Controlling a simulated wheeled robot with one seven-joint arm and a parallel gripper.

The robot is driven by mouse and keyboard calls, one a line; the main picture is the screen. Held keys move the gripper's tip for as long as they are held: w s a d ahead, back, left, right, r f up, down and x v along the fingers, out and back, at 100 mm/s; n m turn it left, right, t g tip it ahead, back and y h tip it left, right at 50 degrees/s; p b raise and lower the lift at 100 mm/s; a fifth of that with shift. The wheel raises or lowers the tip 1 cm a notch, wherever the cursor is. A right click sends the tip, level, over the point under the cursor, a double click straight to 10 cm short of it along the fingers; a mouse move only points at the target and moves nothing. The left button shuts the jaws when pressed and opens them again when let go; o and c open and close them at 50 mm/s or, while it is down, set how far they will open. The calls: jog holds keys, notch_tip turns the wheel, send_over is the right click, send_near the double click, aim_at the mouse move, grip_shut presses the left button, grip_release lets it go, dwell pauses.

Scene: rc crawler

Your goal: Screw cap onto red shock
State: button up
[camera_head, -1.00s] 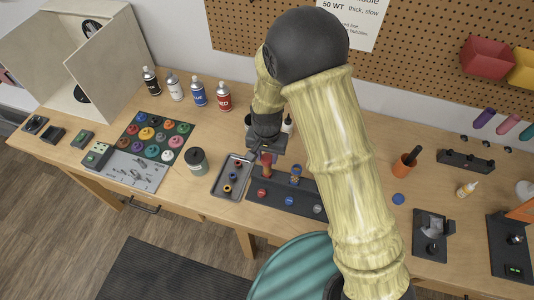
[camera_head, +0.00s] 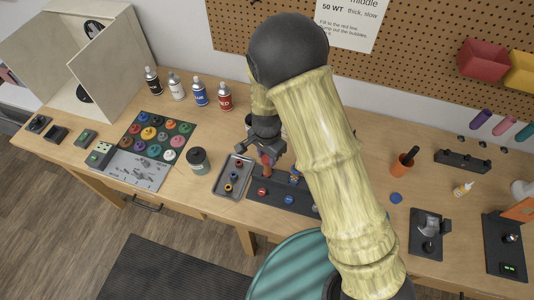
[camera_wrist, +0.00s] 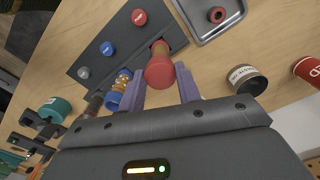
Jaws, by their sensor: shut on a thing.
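The red shock (camera_wrist: 159,50) stands upright in the dark stand (camera_wrist: 114,20). It also shows in the head view (camera_head: 266,160), just below my gripper. My gripper (camera_wrist: 161,82) is over the stand with its two fingers on either side of the wide red upper end of the shock, shut on it. I cannot tell where a cap ends and the shock body begins. A blue shock with a gold spring (camera_wrist: 122,88) stands beside it, close to the left finger in the wrist view.
Red (camera_head: 262,191) and blue (camera_head: 289,199) round markers lie along the stand's front. A grey tray (camera_head: 219,188) with small rings, one red (camera_wrist: 217,15), is left of the stand. A dark jar (camera_head: 197,160) stands farther left. Bottles (camera_head: 199,92) line the back.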

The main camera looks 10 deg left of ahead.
jog(key=shift+r+m+p, duration=0.15)
jog(key=shift+m+p, duration=0.4)
jog(key=shift+m, duration=0.95)
jog(key=m+p, duration=0.2)
jog(key=m, duration=0.1)
jog(key=shift+w+m+p, duration=0.1)
jog(key=shift+m+p, duration=0.2)
jog(key=shift+m, duration=0.3)
jog(key=m+p, duration=0.2)
jog(key=m, duration=0.1)
jog(key=shift+p, duration=0.3)
jog(key=shift+f+m, duration=0.2)
jog(key=shift+m, duration=0.4)
